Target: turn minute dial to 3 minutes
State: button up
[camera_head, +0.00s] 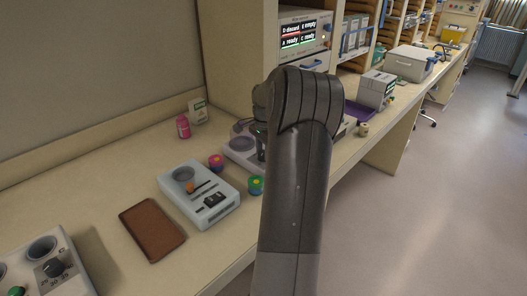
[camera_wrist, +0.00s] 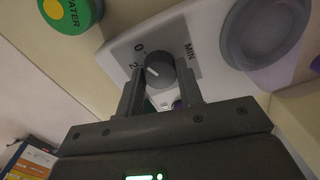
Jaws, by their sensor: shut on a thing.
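The minute dial (camera_wrist: 157,71) is a dark round knob on a white device panel in the wrist view. Marks reading 0, 2 and MIN show around it, and further marks may be covered by my fingers. Its white pointer line lies toward the left, near the 2. My gripper (camera_wrist: 160,80) has one finger on each side of the knob and is shut on it. In the head view the dial's device (camera_head: 240,148) shows only in part, and my arm hides the dial and my fingers.
A green and yellow WATER lid (camera_wrist: 71,11) is beside the device. A pale device with a slider (camera_head: 212,205), a brown pad (camera_head: 152,229), a red-purple lid (camera_head: 215,162) and a pink bottle (camera_head: 183,127) stand on the bench to the left. A purple tray (camera_head: 361,112) is beyond my arm.

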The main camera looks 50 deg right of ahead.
jog(key=n, duration=0.8)
jog(key=shift+n, duration=0.4)
jog(key=n, duration=0.4)
jog(key=shift+w, duration=0.1)
jog(key=shift+n, duration=2.2)
jog(key=shift+y, duration=0.3)
jog(key=o, duration=1)
jog(key=shift+c, duration=0.2)
jog(key=shift+g, duration=0.3)
